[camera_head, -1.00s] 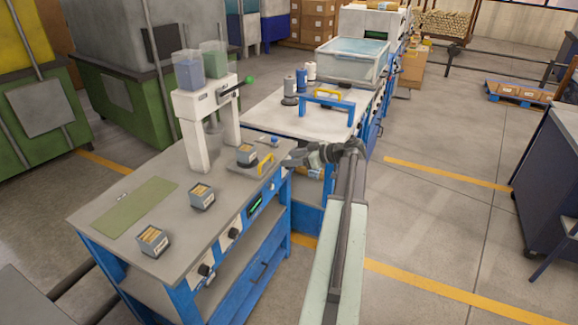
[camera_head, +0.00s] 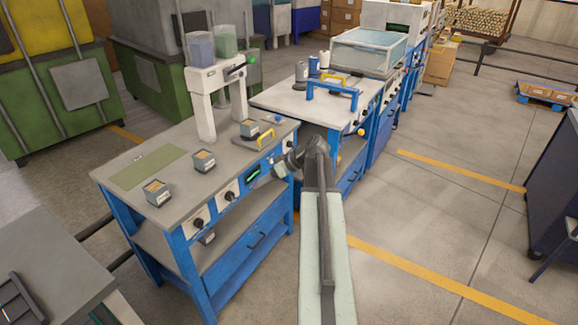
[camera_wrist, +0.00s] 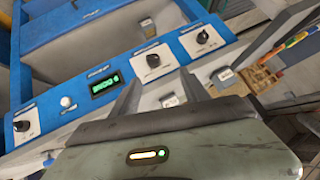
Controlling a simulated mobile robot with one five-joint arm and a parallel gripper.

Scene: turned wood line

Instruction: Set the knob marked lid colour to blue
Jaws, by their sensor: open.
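The blue front panel (camera_head: 211,208) of the near workbench carries several black knobs on white plates. In the head view two knobs sit toward the left, at the left end (camera_head: 198,222) and beside it (camera_head: 229,196); another (camera_head: 289,143) is near the right end. In the wrist view they show as a middle knob (camera_wrist: 153,60), a right knob (camera_wrist: 203,37) and a left knob (camera_wrist: 22,125). Their labels are too small to read, so I cannot tell which is lid colour. My gripper (camera_wrist: 158,87) is open and empty in front of the panel, apparently apart from the knobs.
A lit green display (camera_wrist: 105,87) and a white button (camera_wrist: 67,101) are on the panel. Small filled tins (camera_head: 204,160), a green mat (camera_head: 148,168) and a white press (camera_head: 206,100) stand on the bench. Open floor (camera_head: 430,220) lies to the right.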

